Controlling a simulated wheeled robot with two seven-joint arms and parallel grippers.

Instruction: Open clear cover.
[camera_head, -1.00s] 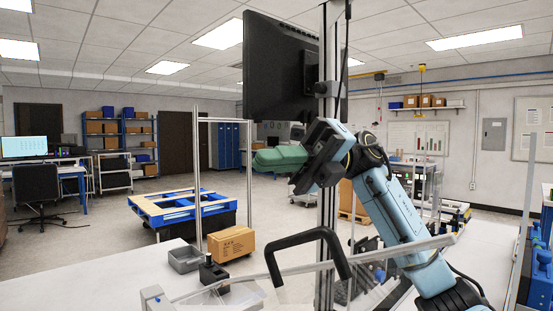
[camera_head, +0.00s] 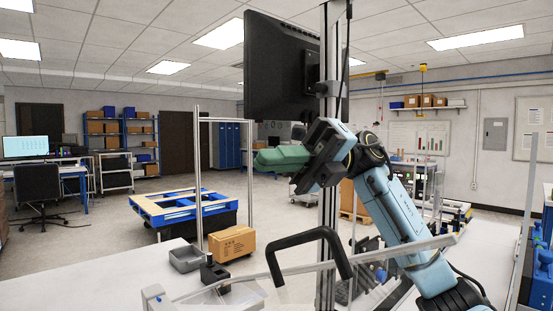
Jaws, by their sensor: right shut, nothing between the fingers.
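The clear cover (camera_head: 385,257) is at the bottom of the head view, a see-through panel with a light rail along its upper edge. A black bent handle (camera_head: 308,237) stands up from its middle. How far the cover is open is hard to tell from here. My right gripper (camera_head: 281,158) has green fingers pressed together and pointing left, with nothing held. It appears well above the handle in the picture, apart from it. My left gripper is out of view.
A dark monitor (camera_head: 284,70) hangs on a metal post (camera_head: 327,215) close to my right gripper. A grey bin (camera_head: 185,259) sits on the white table (camera_head: 115,270). A cardboard box (camera_head: 231,243) and a blue pallet (camera_head: 180,208) are beyond it.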

